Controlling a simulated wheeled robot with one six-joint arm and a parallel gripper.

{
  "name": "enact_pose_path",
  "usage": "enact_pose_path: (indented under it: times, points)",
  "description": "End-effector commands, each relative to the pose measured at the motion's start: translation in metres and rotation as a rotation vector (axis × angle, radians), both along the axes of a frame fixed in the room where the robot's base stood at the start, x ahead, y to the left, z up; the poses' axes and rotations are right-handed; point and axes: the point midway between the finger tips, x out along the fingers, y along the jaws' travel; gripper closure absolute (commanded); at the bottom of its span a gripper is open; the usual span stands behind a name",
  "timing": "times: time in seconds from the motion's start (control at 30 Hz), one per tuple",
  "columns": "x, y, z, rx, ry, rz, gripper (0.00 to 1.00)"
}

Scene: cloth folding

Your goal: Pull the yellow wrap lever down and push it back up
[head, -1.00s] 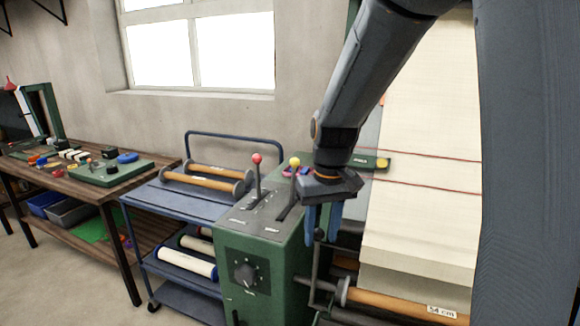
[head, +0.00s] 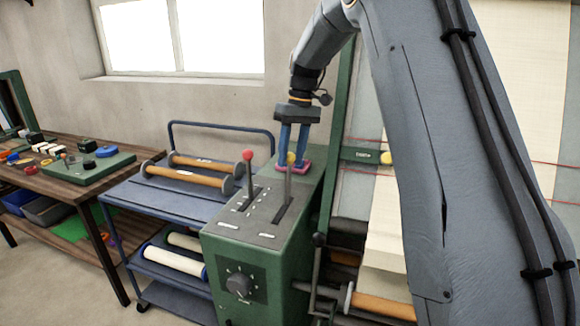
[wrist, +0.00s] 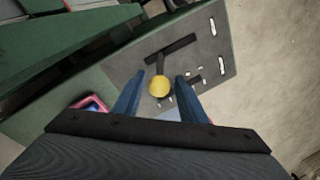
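The yellow wrap lever stands upright in its slot in the dark top plate of the green console, its grey shaft (head: 288,187) below the gripper. Its yellow knob (head: 291,158) shows between my blue fingers. My gripper (head: 292,166) points down over the console, next to the red-knobbed lever. In the wrist view the yellow knob (wrist: 159,86) lies between the fingertips (wrist: 160,75), with a visible gap on each side. The fingers are open. I cannot tell whether either finger touches the knob.
The red-knobbed lever (head: 248,156) stands close to the left on the console (head: 220,256), which has a dial (head: 239,282) on its front. A pink-rimmed item (wrist: 90,104) lies behind the levers. A blue cart (head: 160,210) stands left; the cloth (head: 390,237) and rollers are right.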

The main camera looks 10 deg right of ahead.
Motion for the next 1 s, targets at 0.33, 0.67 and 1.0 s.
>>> enact_pose_path:
  times: [0.33, 0.67, 1.0]
  points:
    - [-0.003, 0.005, -0.037, 0.0, 0.001, -0.003, 0.62]
    - [-0.003, 0.004, -0.04, 0.0, -0.001, -0.004, 0.67]
    - [-0.003, 0.004, -0.04, -0.001, -0.001, -0.005, 1.0]
